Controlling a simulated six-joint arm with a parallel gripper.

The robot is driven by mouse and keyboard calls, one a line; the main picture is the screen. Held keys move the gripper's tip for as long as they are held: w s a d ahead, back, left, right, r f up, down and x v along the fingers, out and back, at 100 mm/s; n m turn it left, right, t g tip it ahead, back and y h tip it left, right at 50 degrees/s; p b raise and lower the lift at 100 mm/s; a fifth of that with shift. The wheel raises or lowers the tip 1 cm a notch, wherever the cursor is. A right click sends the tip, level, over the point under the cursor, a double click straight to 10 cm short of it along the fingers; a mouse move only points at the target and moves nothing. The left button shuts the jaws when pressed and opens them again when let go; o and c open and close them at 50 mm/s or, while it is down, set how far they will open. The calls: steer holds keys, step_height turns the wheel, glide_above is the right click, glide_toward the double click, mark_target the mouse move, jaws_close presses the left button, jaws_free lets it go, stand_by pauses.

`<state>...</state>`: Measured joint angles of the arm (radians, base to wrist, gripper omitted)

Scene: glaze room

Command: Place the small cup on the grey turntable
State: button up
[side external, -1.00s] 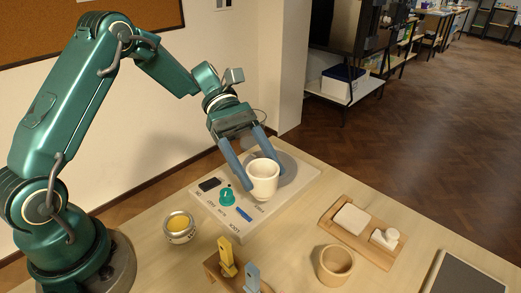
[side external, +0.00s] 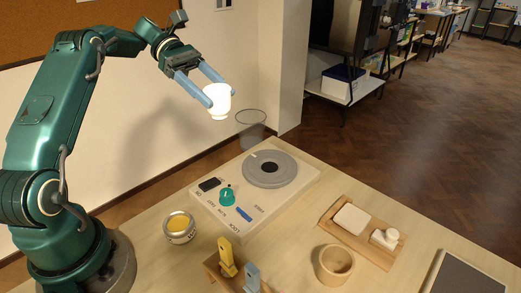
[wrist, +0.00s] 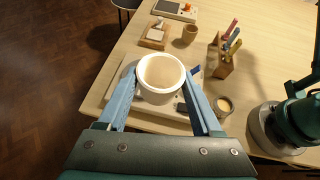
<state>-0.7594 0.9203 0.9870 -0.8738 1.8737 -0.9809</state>
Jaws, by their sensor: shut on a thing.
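My gripper (side external: 207,90) is shut on the small white cup (side external: 219,103), with a blue finger on each side of it. The cup is held upright, or nearly so, in the air above and to the left of the grey turntable (side external: 288,171) in the side view. The turntable is a round disc on a pale control base (side external: 236,226) with a green knob, and nothing stands on it. In the wrist view the cup (wrist: 160,78) sits between the fingers, its open mouth showing empty, and it hides most of the turntable.
A tin of yellow glaze (side external: 179,227) stands left of the base. A wooden holder with upright tools (side external: 228,262), a wooden cup (side external: 335,264) and a wooden tray (side external: 340,232) with a white block and small white piece stand in front. A bin (side external: 251,127) stands behind the table.

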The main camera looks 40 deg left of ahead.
steer(key=w+d+f, duration=0.1)
steer(key=d+f, duration=0.1)
steer(key=d, duration=0.1)
steer(key=w+d+f, duration=0.2)
steer(key=d, duration=0.1)
steer(key=w+d+f, duration=0.2)
steer(key=d+f, duration=0.1)
steer(key=d, duration=0.1)
steer(key=shift+f, duration=2.1)
steer(key=o, duration=1.5)
steer(key=shift+f, duration=0.1)
